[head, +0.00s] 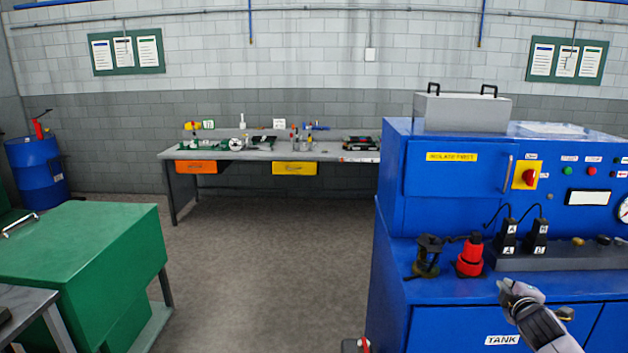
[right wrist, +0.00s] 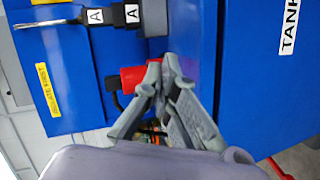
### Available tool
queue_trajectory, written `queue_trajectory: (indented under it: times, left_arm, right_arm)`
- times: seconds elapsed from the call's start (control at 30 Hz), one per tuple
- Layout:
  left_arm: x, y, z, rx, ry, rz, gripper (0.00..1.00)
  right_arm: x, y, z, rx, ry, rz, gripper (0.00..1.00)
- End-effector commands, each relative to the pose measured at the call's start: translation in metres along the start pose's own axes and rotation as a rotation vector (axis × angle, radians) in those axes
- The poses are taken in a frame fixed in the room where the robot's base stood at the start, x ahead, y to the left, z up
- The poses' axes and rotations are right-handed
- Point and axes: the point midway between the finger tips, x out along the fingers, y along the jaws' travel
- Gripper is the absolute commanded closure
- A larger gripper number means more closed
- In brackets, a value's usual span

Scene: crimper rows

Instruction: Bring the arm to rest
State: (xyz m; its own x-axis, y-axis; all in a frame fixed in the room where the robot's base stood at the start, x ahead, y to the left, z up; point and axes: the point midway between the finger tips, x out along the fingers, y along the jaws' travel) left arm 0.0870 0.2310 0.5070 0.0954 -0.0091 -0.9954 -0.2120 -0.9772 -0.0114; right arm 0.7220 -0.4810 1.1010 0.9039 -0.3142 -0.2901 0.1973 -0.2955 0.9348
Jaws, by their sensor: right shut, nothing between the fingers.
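My right gripper (head: 507,287) comes in at the lower right of the head view, in front of the blue bench (head: 455,325) marked "TANK". In the right wrist view the gripper (right wrist: 160,75) has its fingertips together with nothing between them. Behind the fingers is a red part (right wrist: 131,78), partly hidden by them; I cannot tell the exact gap. My left gripper is not in view.
On the bench ledge stand a red cylinder (head: 470,258), a black fixture (head: 428,257) and black plugs marked A and B (head: 508,237). A green cabinet (head: 80,245) is at left. A workbench (head: 345,152) stands at the back. The middle floor is clear.

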Motion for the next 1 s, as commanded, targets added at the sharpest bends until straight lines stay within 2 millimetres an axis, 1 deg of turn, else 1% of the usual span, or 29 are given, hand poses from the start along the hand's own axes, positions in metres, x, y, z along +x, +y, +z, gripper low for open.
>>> queue_trajectory:
  times: [0.03,0.07,0.1,0.17,0.2,0.27,0.3,0.37,0.4,0.47,0.5,0.6,0.7,0.8,1.0]
  left_arm:
    - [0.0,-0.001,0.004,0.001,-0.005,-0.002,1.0]
    - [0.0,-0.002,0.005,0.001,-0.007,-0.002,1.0]
    - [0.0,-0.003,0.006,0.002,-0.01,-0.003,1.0]
    - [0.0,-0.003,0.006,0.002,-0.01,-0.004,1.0]
    - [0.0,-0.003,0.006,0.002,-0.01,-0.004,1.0]
    - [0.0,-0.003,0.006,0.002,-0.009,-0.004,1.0]
    - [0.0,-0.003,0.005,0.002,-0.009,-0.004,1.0]
    - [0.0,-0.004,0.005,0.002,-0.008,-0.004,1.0]
    - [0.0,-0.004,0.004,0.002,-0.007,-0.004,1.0]
    - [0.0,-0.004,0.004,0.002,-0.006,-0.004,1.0]
    - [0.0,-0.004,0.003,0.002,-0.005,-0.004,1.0]
    - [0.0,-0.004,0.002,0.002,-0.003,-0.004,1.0]
    - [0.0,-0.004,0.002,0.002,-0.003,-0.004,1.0]
    - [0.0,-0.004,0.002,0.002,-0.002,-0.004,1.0]
    - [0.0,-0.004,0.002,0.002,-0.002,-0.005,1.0]
  right_arm:
    - [-0.013,-0.039,-0.014,0.035,0.01,-0.059,1.0]
    - [-0.022,-0.06,-0.021,0.06,0.01,-0.093,1.0]
    - [-0.036,-0.086,-0.031,0.095,0.01,-0.139,1.0]
    - [-0.059,-0.125,-0.042,0.149,0.002,-0.208,1.0]
    - [-0.077,-0.149,-0.048,0.188,-0.007,-0.255,1.0]
    - [-0.106,-0.184,-0.056,0.248,-0.025,-0.327,1.0]
    - [-0.127,-0.206,-0.06,0.29,-0.04,-0.375,1.0]
    - [-0.162,-0.235,-0.065,0.356,-0.071,-0.447,1.0]
    - [-0.186,-0.254,-0.067,0.402,-0.095,-0.495,1.0]
    - [-0.224,-0.277,-0.068,0.469,-0.139,-0.564,1.0]
    - [-0.247,-0.288,-0.067,0.511,-0.168,-0.603,1.0]
    - [-0.295,-0.307,-0.065,0.595,-0.238,-0.68,1.0]
    - [-0.33,-0.317,-0.061,0.656,-0.297,-0.733,1.0]
    - [-0.361,-0.324,-0.057,0.708,-0.35,-0.776,1.0]
    - [-0.413,-0.329,-0.049,0.794,-0.451,-0.841,1.0]
